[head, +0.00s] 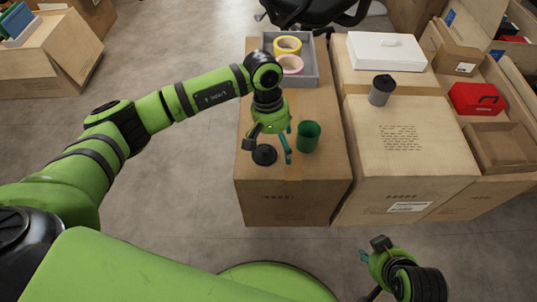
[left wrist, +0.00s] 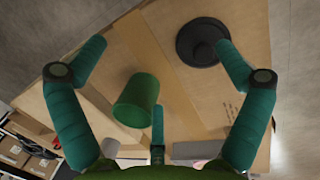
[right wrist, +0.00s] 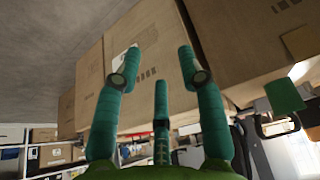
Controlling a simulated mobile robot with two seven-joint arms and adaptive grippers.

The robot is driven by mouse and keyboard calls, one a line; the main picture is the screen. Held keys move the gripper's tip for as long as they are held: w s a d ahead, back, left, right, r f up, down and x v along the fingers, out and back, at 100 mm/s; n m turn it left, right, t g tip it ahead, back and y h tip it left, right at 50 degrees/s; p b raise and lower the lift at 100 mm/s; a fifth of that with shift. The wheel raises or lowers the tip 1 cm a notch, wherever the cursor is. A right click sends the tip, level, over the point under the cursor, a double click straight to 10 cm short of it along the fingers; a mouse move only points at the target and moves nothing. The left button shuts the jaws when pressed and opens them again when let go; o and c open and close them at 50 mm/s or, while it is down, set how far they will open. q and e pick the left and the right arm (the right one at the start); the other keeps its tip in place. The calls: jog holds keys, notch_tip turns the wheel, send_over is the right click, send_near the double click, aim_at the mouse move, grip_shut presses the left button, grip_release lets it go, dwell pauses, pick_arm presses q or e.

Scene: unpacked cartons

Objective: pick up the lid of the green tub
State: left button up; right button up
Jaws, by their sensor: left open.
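The green tub (head: 308,136) stands open on the near end of the left carton, and it also shows in the left wrist view (left wrist: 137,100). In the left wrist view the lid (left wrist: 188,45) is partly behind the right finger. My left gripper (head: 268,148) is open and empty above the lid, its fingers pointing down. One finger hangs between lid and tub. My right gripper (right wrist: 160,59) is open and empty, low in front of the cartons.
A grey tray (head: 314,70) with yellow and pink tape rolls sits at the carton's far end. A grey canister with a dark lid (head: 380,92), a white box (head: 386,51) and a red case (head: 476,98) stand to the right. Bare carton top surrounds the lid.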

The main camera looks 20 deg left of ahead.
aim_at(264, 149)
pick_arm(q)
jog(key=a, duration=0.1)
jog(key=w+a+m+y, duration=0.1)
jog(key=a+f+m+t+y, duration=0.1)
jog(key=shift+w+a+b, duration=0.3)
jog(key=shift+w+b, duration=0.05)
jog(key=shift+w, duration=0.05)
notch_tip(264, 149, down, 5)
jog(key=shift+s+a+f+b, duration=0.1)
jog(key=shift+s+a+b, duration=0.05)
jog(key=shift+b, duration=0.45)
jog(key=shift+f, duration=0.2)
jog(key=c, duration=0.8)
pick_arm(e)
jog(key=w+a+r+t+y, duration=0.1)
jog(key=w+a+r+t, duration=0.2)
jog(key=w+r+t, duration=0.2)
notch_tip(264, 149, up, 2)
jog(key=w, duration=0.2)
jog(key=shift+w+a+n+t, duration=0.25)
jog(key=shift+w+n+t, duration=0.05)
jog(key=shift+w, duration=0.1)
